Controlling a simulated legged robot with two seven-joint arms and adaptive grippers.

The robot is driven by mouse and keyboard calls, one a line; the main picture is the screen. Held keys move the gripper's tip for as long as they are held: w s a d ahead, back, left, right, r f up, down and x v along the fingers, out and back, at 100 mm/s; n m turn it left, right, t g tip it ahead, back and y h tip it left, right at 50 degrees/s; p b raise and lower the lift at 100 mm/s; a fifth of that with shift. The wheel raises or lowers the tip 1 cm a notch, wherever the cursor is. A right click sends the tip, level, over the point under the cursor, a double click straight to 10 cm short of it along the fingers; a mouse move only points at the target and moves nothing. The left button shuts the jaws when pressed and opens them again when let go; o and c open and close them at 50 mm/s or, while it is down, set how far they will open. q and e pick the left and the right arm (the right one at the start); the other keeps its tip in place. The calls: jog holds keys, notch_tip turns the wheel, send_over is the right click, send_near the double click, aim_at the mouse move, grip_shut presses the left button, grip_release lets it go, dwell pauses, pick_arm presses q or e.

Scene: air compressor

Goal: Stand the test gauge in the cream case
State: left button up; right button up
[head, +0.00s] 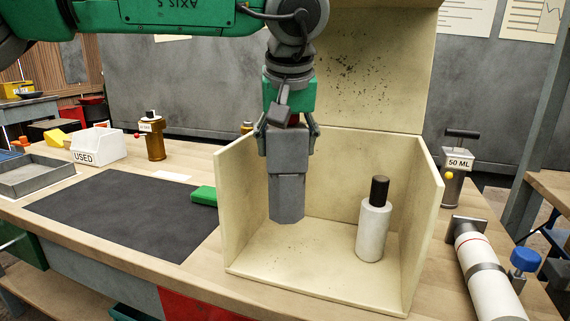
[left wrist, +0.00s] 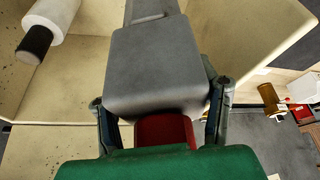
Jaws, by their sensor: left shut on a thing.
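The cream case (head: 330,178) stands open on the bench, with its back panel upright and its front open. My left gripper (head: 287,146) points down over the case, its fingers shut on either side of a grey blocky body. I take this to be the test gauge (head: 287,195). It hangs upright in the left half of the case; I cannot tell if its lower end touches the case floor. In the left wrist view the gauge (left wrist: 158,70) sits between the fingers, in front of a red part. My right gripper is not in view.
A white bottle with a dark cap (head: 374,228) stands inside the case at the right. A green block (head: 203,195) and a dark mat (head: 125,215) lie left of the case. A white cylinder (head: 484,270) and a 50 ML canister (head: 455,175) are at the right.

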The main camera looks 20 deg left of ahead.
pick_arm(q)
jog(key=w+a+f+b, duration=0.1)
jog(key=w+f+b, duration=0.1)
jog(key=w+f, duration=0.2)
jog(key=shift+w+f, duration=0.15)
jog(key=shift+w, duration=0.2)
jog(key=o, duration=1.4)
jog(key=shift+a+f, duration=0.1)
jog(key=shift+a, duration=0.05)
jog(key=shift+o, duration=1.3)
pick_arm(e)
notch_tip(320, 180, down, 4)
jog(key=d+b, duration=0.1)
pick_arm(q)
jog(key=s+d+r+p, duration=0.2)
jog(key=s, duration=0.4)
jog(key=s+d+r+p, duration=0.2)
jog(key=s+d+p, duration=0.1)
jog(key=s, duration=0.3)
jog(key=shift+s+d, duration=0.15)
jog(key=shift+s, duration=0.05)
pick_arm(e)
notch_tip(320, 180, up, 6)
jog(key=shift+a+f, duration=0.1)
